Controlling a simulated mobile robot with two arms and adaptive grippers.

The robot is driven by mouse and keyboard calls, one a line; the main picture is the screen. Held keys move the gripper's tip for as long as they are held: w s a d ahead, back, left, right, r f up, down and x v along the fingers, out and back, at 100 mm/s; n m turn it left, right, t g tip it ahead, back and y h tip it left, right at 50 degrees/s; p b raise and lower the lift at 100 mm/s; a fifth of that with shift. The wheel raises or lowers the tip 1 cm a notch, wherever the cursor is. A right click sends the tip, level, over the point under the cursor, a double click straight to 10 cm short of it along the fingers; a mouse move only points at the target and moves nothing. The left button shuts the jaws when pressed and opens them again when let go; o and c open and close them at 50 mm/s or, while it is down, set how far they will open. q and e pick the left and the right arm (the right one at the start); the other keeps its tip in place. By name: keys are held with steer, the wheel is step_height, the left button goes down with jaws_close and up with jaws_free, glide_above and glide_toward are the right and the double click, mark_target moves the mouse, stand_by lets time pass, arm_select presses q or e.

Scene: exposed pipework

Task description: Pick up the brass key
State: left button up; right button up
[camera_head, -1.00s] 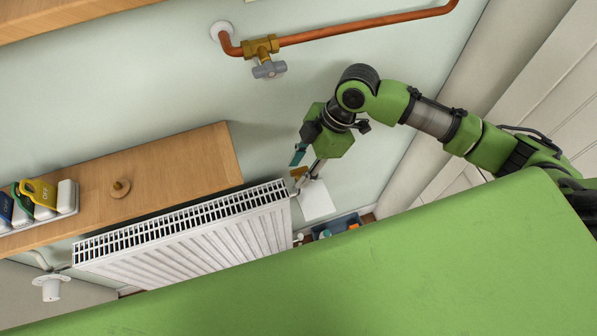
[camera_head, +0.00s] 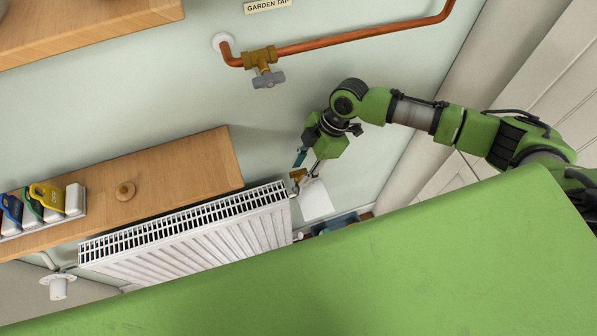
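A small brass-coloured piece (camera_head: 298,174) shows beside the right end of the radiator, just below my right gripper. It is too small for me to tell whether it is the brass key or a fitting. My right gripper (camera_head: 308,164) points down beside it with its fingers apart. I see nothing held between them. I cannot tell whether a finger touches the brass piece. My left gripper is not in view.
A white radiator (camera_head: 195,240) stands below a wooden shelf (camera_head: 170,180) with a round wooden knob and coloured tagged items. A white sheet (camera_head: 316,201) and a blue bin (camera_head: 343,221) are nearby. A copper pipe (camera_head: 350,40) with a brass tap (camera_head: 262,58) runs above.

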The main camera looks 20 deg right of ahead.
mark_target(302, 170)
steer(key=x, duration=0.3)
steer(key=shift+w+f+p, duration=0.1)
steer(key=shift+w+p, duration=0.05)
steer(key=shift+p, duration=0.15)
steer(key=shift+c, duration=0.3)
jaws_close()
